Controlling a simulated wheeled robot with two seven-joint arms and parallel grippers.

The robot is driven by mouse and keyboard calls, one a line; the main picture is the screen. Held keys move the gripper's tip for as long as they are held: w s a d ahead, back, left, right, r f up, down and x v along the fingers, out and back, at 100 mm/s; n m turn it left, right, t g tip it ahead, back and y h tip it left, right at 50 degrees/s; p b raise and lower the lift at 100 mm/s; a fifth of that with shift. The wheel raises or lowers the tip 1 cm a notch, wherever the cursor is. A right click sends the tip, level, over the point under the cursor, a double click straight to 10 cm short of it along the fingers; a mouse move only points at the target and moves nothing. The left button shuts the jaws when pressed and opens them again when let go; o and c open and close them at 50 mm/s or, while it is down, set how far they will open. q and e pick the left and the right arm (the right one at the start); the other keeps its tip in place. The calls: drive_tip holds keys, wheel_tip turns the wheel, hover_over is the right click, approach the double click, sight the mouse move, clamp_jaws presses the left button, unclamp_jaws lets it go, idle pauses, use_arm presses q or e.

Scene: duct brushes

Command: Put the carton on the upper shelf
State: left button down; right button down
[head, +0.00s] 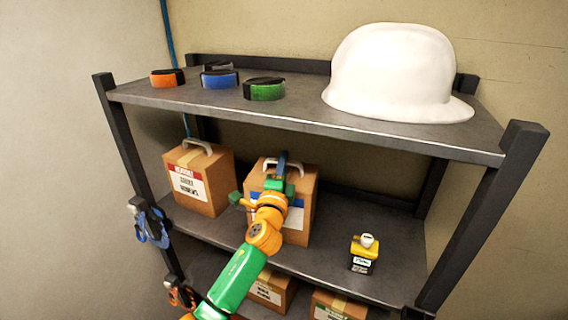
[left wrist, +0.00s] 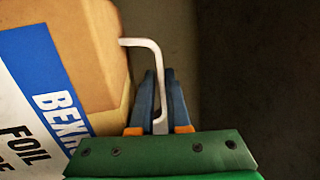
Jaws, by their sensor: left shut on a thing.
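A brown carton (head: 304,200) with a blue-and-white label is at the middle shelf (head: 345,235). My left arm hides much of its front. My left gripper (head: 283,160) is at the carton's top and shut on its pale handle. In the left wrist view, the blue fingers of the left gripper (left wrist: 161,100) close around the white handle (left wrist: 155,65), beside the carton (left wrist: 85,45); its label reads "FOIL". I cannot tell whether the carton rests on the shelf or hangs just above it. The top shelf (head: 300,107) is above it. My right gripper is not in view.
A red-labelled carton (head: 205,168) stands to the left. The top shelf bears a white helmet (head: 395,75) and several coloured rolls, including a green one (head: 264,90). More cartons (head: 272,290) sit on the bottom shelf.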

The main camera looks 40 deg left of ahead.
use_arm(q)
drive_tip(key=shift+w+a+f, duration=0.1)
drive_tip(key=shift+a, duration=0.1)
drive_tip(key=shift+f, duration=0.1)
drive_tip(key=shift+d+f, duration=0.1)
drive_tip(key=shift+s, duration=0.2)
drive_tip(key=c, duration=0.9)
unclamp_jaws()
drive_tip(key=shift+o, duration=0.4)
drive_tip(key=shift+s+d, duration=0.15)
drive_tip(key=shift+s, duration=0.05)
drive_tip(key=shift+f+b, duration=0.15)
drive_tip(key=shift+b, duration=0.15)
drive_tip(key=shift+s, duration=0.1)
